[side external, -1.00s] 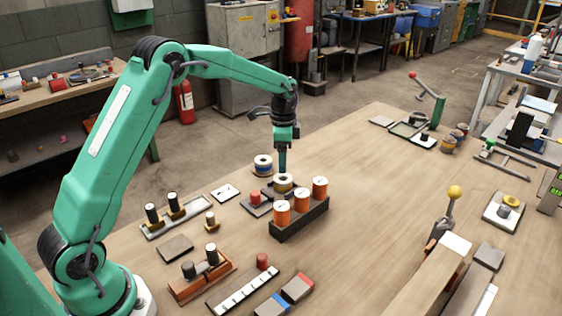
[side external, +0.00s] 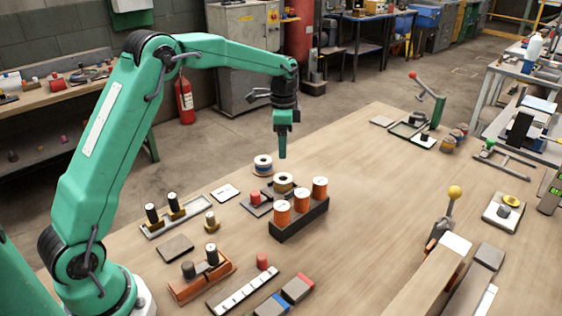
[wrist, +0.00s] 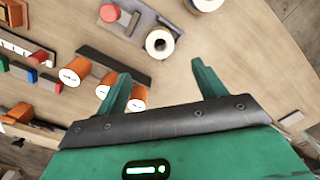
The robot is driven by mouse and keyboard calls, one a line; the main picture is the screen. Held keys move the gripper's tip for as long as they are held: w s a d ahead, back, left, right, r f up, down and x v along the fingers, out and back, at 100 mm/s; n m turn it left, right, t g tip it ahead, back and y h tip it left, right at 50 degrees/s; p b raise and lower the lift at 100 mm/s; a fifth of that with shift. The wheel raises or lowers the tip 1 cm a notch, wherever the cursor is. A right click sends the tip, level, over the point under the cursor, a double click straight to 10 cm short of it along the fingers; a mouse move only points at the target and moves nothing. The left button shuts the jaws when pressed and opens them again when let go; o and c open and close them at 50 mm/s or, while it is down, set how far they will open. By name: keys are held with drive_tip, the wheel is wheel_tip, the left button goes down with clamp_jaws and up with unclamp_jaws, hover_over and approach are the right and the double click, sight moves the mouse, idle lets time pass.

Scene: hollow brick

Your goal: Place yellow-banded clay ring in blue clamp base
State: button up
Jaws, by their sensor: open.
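A pale ring with a yellow-brown side (side external: 284,183) sits upright on a dark grey base beside a red knob; it also shows in the wrist view (wrist: 159,43). A second pale ring with a blue band (side external: 263,167) stands just behind it, partly cut off at the top edge of the wrist view (wrist: 207,4). I cannot tell which part is the blue clamp base. My gripper (side external: 282,155) hangs above the rings, pointing down, clear of both. In the wrist view its two fingers (wrist: 160,75) are apart with nothing between them.
A dark rack with several orange cylinders (side external: 300,214) stands in front of the rings. Trays with black pegs (side external: 175,215) are to the left. A lever with a yellow knob (side external: 454,193) stands at the right. The table's middle right is clear.

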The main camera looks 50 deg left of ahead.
drive_tip(key=s+d+r+n+t, duration=0.1)
drive_tip(key=s+d+r+n, duration=0.1)
drive_tip(key=s+r, duration=0.5)
drive_tip(key=s+d+r+n+t, duration=0.25)
drive_tip(key=s+r, duration=0.25)
drive_tip(key=s, duration=0.3)
drive_tip(key=s+d+f+n+t, duration=0.1)
drive_tip(key=s+n, duration=0.1)
drive_tip(key=s, duration=0.6)
drive_tip(key=s+d+f+n+t, duration=0.1)
drive_tip(key=s+n, duration=0.1)
drive_tip(key=s, duration=0.7)
drive_tip(key=shift+d, duration=0.25)
drive_tip(key=shift+n, duration=0.25)
drive_tip(key=shift+c, duration=0.4)
